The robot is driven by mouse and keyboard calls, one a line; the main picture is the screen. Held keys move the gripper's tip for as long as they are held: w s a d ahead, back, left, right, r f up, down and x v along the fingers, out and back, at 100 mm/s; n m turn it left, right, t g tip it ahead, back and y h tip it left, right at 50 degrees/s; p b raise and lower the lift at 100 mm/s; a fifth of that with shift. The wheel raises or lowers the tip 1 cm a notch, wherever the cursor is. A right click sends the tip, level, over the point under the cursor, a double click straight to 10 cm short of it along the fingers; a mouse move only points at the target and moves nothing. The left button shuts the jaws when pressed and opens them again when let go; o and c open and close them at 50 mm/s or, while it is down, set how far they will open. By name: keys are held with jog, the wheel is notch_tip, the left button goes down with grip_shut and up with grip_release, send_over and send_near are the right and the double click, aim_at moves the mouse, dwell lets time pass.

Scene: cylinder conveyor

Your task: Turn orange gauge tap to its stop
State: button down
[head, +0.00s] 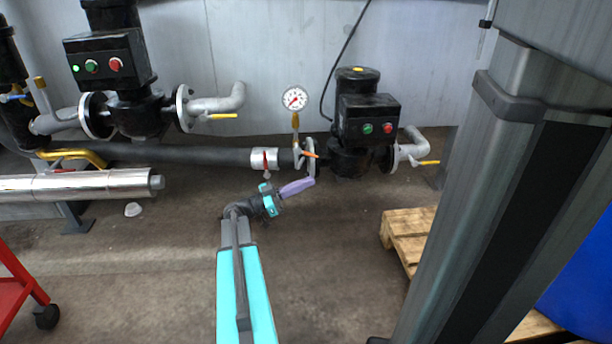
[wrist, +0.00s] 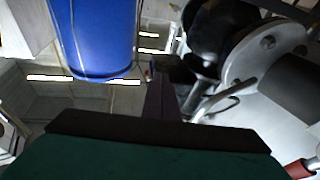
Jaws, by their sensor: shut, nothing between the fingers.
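The orange gauge tap (head: 309,154) shows in the head view as a short, slightly slanted lever below the white-faced pressure gauge (head: 295,98), beside the right pump's inlet flange. My gripper (head: 310,181) has purple fingers, closed together and empty. In the head view its tip appears just below the tap, with a small gap in the picture; I cannot tell the true distance or any contact. In the wrist view my gripper's dark purple fingers (wrist: 162,85) point up the middle. I cannot make out the orange tap there.
A red-handled valve (head: 265,160) sits on the pipe left of the tap. The right black pump (head: 365,130) and its flange are close on the right; the large flange also fills the right of the wrist view (wrist: 275,60). A wooden pallet (head: 405,225) lies to the right.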

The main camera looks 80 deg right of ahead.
notch_tip(320, 180, down, 6)
jog(key=w+a+p, duration=0.2)
dwell(0.4)
jog(key=shift+a+f, duration=0.1)
jog(key=c, duration=1.8)
grip_release()
jog(key=shift+f+n, duration=0.15)
jog(key=shift+n, duration=0.65)
jog(key=w+a+r+n+t+y+p, duration=0.1)
jog(key=w+r+n+p, duration=0.3)
jog(key=r, duration=0.5)
jog(key=w+a+r+n+t+y+p, duration=0.1)
jog(key=w+r+n+t+p, duration=0.3)
jog(key=r, duration=0.6)
jog(key=shift+r+t+y+p, duration=0.15)
jog(key=shift+t+y+p, duration=0.15)
jog(key=shift+p, duration=0.5)
